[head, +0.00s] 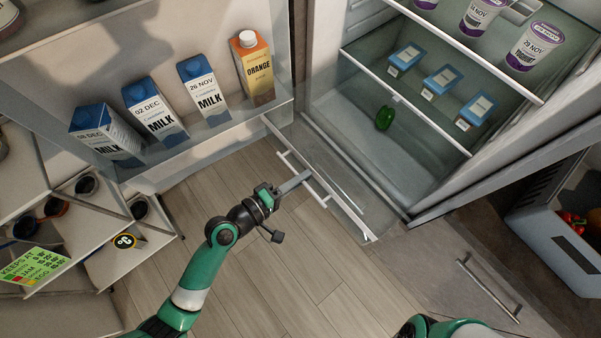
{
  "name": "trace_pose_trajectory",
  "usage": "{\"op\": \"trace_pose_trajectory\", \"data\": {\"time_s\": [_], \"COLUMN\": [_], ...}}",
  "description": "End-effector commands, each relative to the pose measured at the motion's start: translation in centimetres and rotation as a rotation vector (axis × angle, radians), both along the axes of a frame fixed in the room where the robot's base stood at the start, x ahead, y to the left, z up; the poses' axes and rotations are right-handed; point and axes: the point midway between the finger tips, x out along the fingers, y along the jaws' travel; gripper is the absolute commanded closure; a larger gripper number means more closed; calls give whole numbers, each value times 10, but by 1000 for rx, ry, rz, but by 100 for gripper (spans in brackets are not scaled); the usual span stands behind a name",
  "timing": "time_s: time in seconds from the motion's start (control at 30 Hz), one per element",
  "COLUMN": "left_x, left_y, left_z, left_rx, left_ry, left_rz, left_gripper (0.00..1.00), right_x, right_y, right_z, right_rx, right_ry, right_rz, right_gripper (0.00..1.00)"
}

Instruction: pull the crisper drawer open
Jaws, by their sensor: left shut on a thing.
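The crisper drawer (352,212) is clear, with a pale bar handle (318,190) along its front. It sits at the bottom of the open fridge, and its front stands somewhat out past the fridge body. A green pepper (384,118) shows in the fridge's lower section, behind the drawer front. My left gripper (304,178) reaches in from the lower left and is shut on the bar handle, near its middle. The exact finger contact is small in view. Only part of my right arm shows at the bottom edge; its gripper is out of view.
The open fridge door holds milk cartons (205,90) and an orange carton (256,70), close to the drawer's left end. Yogurt tubs (533,46) and blue-lidded boxes (441,80) sit on shelves above. A grey crate (556,240) stands right. The wooden floor (290,260) before the drawer is clear.

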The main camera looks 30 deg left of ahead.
Motion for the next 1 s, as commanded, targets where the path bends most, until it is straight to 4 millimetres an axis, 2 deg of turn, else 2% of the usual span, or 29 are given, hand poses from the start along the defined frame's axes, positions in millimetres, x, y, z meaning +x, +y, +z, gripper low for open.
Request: {"op": "trace_pose_trajectory", "data": {"time_s": [0.17, 0.2, 0.27, 0.63, 0.77, 1.0], "left_x": [0, 0, 0, -5, -25, -78], "left_y": [0, 0, 0, 3, 10, 31], "left_z": [0, 0, 0, 1, 6, 17], "left_rx": [0, 0, 0, 1, 1, -2], "left_ry": [-1, -1, 0, 1, 3, 3], "left_rz": [0, 0, 0, 1, 3, 7], "left_gripper": [100, 83, 75, 75, 75, 75], "right_x": [0, 0, 0, 0, 0, 0], "right_y": [0, 0, 0, 0, 0, 0], "right_z": [0, 0, 0, 2, 6, 11], "right_rx": [0, 0, 0, 0, 0, 0], "right_ry": [0, 0, 0, 0, 0, 0], "right_rz": [0, 0, 0, 0, 0, 0], "right_gripper": [100, 100, 100, 100, 100, 100]}}
